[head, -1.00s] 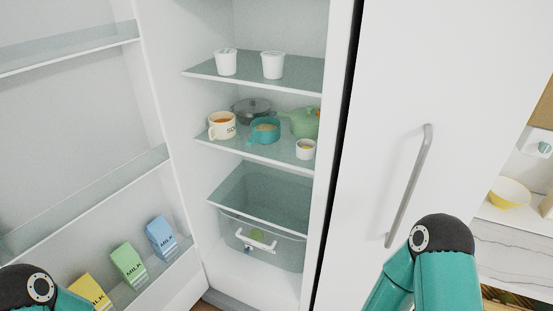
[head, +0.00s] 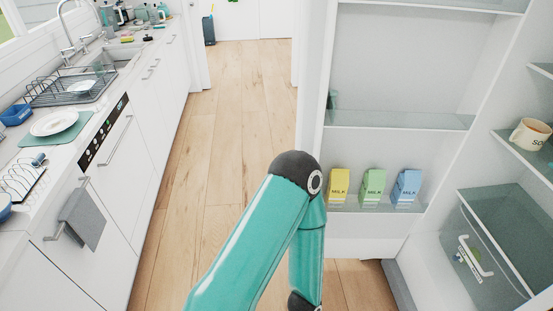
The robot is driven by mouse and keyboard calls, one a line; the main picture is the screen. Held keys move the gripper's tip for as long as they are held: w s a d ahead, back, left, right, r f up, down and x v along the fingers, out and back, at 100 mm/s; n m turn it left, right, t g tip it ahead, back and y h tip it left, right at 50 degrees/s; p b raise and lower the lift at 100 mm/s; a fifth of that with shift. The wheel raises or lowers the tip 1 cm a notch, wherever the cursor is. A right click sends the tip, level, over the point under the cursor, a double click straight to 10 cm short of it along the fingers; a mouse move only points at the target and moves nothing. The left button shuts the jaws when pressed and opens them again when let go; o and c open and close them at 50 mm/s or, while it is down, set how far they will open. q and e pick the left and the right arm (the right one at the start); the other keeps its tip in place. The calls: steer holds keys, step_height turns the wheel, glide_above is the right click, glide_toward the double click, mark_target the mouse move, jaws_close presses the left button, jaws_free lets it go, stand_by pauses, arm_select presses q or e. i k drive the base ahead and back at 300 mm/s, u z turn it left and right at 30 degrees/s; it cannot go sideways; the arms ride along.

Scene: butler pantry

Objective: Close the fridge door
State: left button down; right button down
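The fridge door (head: 355,232) stands wide open in the head view, its inner side with shelves facing me. Yellow (head: 339,187), green (head: 372,187) and blue (head: 406,188) milk cartons stand on its low shelf. The fridge interior (head: 430,262) is at the right, with glass shelves and a drawer (head: 490,245). A teal arm of mine rises in front of the door's free edge, its black joint overlapping that edge in the picture; I cannot tell whether it touches. Neither gripper is in view.
A counter (head: 85,130) with a sink, a dish rack (head: 70,88) and a plate (head: 55,123) runs along the left. A grey towel (head: 83,217) hangs on the oven handle. The wooden floor (head: 215,130) between counter and door is clear. A soup mug (head: 530,134) stands in the fridge.

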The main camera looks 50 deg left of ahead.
mark_target(413, 79)
steer(key=u, duration=0.05)
steer(key=k, duration=0.5)
steer(key=u, duration=0.55)
steer(key=i, duration=0.2)
steer(key=u, duration=1)
steer(key=i, duration=1.05)
steer(key=u, duration=1.8)
steer(key=i, duration=0.15)
steer(key=z, duration=3.15)
